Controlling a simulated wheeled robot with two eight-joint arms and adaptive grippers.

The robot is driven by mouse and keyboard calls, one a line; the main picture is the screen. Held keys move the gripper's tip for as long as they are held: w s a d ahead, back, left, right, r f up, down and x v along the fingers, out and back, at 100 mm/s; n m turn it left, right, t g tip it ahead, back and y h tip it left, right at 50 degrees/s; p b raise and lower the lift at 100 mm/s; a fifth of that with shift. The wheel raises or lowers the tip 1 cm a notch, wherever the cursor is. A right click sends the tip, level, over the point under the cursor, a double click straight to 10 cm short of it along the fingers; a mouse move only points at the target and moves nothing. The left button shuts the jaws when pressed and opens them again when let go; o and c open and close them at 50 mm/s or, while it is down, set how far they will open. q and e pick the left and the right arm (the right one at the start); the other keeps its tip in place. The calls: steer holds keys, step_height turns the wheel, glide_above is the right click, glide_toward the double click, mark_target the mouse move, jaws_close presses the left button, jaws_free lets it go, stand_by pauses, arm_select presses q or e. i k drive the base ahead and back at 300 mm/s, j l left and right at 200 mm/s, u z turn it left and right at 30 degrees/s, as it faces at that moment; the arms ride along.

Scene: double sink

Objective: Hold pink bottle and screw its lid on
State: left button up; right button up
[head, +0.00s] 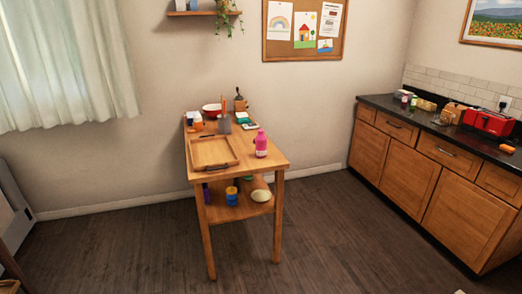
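A pink bottle (261,146) stands upright on the wooden table (270,163), near the table's right edge and right of a wooden tray. Its top looks pink and narrower than its body. At this size I cannot tell whether a lid is on it, and I cannot make out a separate lid. Neither of my grippers shows in the head view, and nothing touches the bottle.
A wooden tray (212,165) lies on the table, with a red bowl (212,109) and other items behind it. The lower shelf holds a blue and yellow jar (231,196). A counter (440,130) with a red toaster (488,122) stands right. The floor before the table is clear.

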mark_target(260, 139)
steer(key=i+l+u, duration=0.1)
steer(key=i, duration=1.65)
steer(key=i+l+u, duration=0.5)
steer(key=i+l, duration=0.75)
